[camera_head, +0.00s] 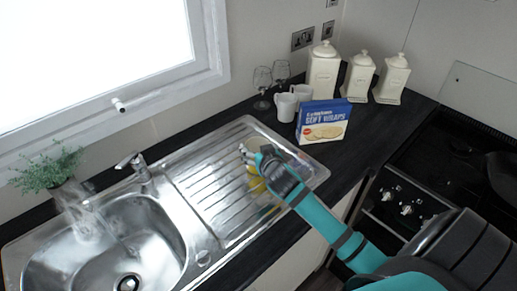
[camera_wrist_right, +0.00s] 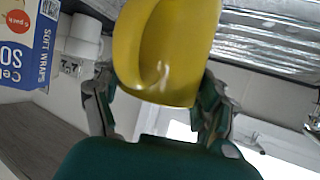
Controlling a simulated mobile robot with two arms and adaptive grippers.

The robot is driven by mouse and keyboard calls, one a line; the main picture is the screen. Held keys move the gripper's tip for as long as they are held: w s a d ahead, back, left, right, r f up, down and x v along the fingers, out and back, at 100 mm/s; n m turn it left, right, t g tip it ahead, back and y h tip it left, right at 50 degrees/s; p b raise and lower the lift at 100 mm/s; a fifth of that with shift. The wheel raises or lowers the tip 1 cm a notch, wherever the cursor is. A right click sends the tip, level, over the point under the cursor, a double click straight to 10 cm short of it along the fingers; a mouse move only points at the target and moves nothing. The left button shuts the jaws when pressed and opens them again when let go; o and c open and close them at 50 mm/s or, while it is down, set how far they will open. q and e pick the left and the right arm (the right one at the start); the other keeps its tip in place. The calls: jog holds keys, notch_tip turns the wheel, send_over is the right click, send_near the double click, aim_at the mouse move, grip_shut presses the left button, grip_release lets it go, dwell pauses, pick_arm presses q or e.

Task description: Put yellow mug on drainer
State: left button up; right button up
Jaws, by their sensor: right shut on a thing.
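My right gripper (camera_head: 262,158) is over the far right part of the metal drainer (camera_head: 190,186), beside the sink bowl. It is shut on the yellow mug (camera_head: 256,185), which is mostly hidden behind the gripper in the head view. In the right wrist view the yellow mug (camera_wrist_right: 165,55) fills the top middle, between the two fingers of my right gripper (camera_wrist_right: 158,98). A yellow reflection shows on the drainer below. I cannot tell whether the mug touches the drainer. My left gripper is not in view.
The sink (camera_head: 110,245), tap (camera_head: 137,168) and plant (camera_head: 50,172) are left. The hob (camera_head: 455,150) is right. The drainer's left part is clear.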

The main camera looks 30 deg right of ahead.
jog(key=o, duration=1.5)
jog(key=shift+s+r, duration=0.1)
jog(key=b+v, duration=0.1)
jog(key=v, duration=1.1)
jog(key=shift+d, duration=0.1)
